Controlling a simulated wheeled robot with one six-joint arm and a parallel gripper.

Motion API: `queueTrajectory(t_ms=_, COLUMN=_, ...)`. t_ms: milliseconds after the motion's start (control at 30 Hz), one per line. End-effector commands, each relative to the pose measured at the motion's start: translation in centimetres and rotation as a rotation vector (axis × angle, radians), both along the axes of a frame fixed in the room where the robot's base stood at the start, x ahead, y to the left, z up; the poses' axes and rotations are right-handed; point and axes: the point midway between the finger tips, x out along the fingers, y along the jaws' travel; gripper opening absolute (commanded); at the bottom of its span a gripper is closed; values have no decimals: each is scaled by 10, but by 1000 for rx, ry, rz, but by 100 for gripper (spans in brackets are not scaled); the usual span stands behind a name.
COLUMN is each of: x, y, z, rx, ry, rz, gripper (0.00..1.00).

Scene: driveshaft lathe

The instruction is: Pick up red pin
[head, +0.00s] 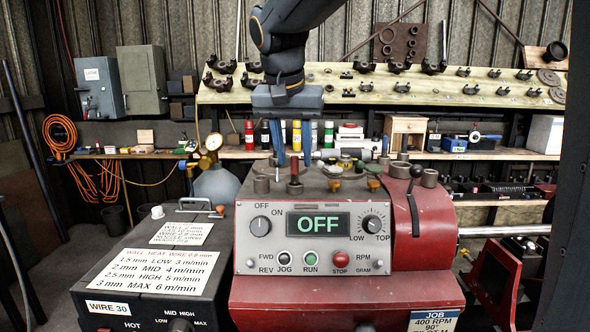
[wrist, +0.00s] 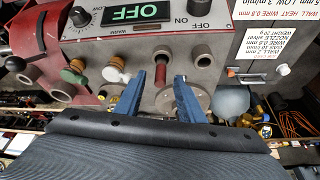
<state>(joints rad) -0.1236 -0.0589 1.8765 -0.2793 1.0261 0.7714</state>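The red pin (head: 294,174) stands upright on top of the red and grey lathe headstock (head: 240,212), behind the OFF display. It also shows in the wrist view (wrist: 161,68), between my two blue fingers. My gripper (head: 293,162) points down over the headstock with its fingers apart. In the wrist view my gripper (wrist: 160,77) is open, one finger to each side of the pin with gaps showing. The fingertips look near the height of the pin's top. I cannot tell the exact depth between them.
Other knobs and pegs stand close by on the headstock, including a green-topped one (wrist: 72,74), a white-topped one (wrist: 116,72) and a grey round one (head: 262,184). A red lever guard (head: 408,215) is at the right. A black wire heater box (head: 150,265) stands at the left.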

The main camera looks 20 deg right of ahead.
Motion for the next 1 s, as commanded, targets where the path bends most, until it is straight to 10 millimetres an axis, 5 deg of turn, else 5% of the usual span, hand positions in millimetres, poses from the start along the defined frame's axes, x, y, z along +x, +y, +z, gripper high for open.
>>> queueTrajectory(t_ms=433, x=8, y=-4, z=-22, rx=1, ry=0, rz=0, gripper=36)
queueTrajectory(t_ms=667, x=8, y=-4, z=-22, rx=1, ry=0, rz=0, gripper=0)
queueTrajectory(t_ms=1000, x=8, y=-4, z=-19, rx=1, ry=-2, rz=1, gripper=0)
